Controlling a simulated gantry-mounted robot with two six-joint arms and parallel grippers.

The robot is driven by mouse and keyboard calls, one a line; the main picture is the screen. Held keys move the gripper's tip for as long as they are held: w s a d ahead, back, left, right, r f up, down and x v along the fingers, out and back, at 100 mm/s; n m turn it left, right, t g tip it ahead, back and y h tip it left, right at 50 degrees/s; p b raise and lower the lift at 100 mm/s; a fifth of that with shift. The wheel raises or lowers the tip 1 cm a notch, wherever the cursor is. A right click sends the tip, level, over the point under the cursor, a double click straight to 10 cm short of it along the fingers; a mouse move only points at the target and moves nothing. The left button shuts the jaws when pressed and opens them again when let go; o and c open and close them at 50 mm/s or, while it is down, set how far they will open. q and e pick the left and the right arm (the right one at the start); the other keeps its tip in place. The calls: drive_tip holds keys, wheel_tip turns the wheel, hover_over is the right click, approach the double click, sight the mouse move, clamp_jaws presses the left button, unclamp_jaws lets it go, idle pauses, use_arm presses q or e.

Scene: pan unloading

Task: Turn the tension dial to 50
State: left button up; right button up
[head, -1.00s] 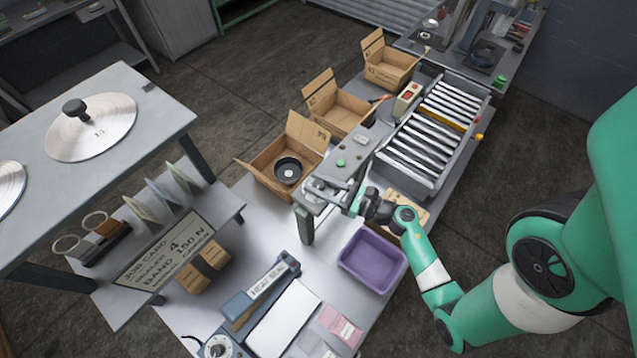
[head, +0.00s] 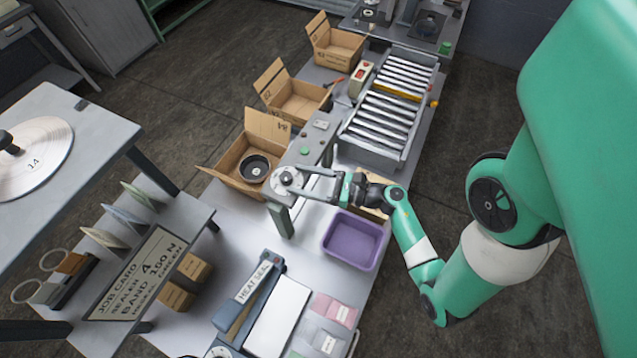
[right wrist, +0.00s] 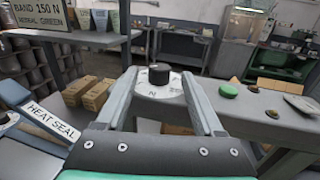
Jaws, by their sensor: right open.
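In the head view the dial (head: 287,178) sits on the end of a grey machine arm, above the bench. My right gripper (head: 303,183) is open and level, its fingers pointing left at the dial. In the right wrist view the knob shows between the two fingertips (right wrist: 159,80). I cannot tell whether the fingers touch it. The exact dial setting is too small to read. My left gripper is not in view.
A green button (head: 305,151) sits on the same machine arm. A purple bin (head: 353,240) stands in front, a cardboard box (head: 222,168) holding a dark round part behind. The heat sealer (head: 250,300) and job card (head: 140,274), reading band 150 N, are at lower left.

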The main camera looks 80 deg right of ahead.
drive_tip(key=s+a+b, duration=0.1)
drive_tip(key=s, duration=0.6)
idle(0.5)
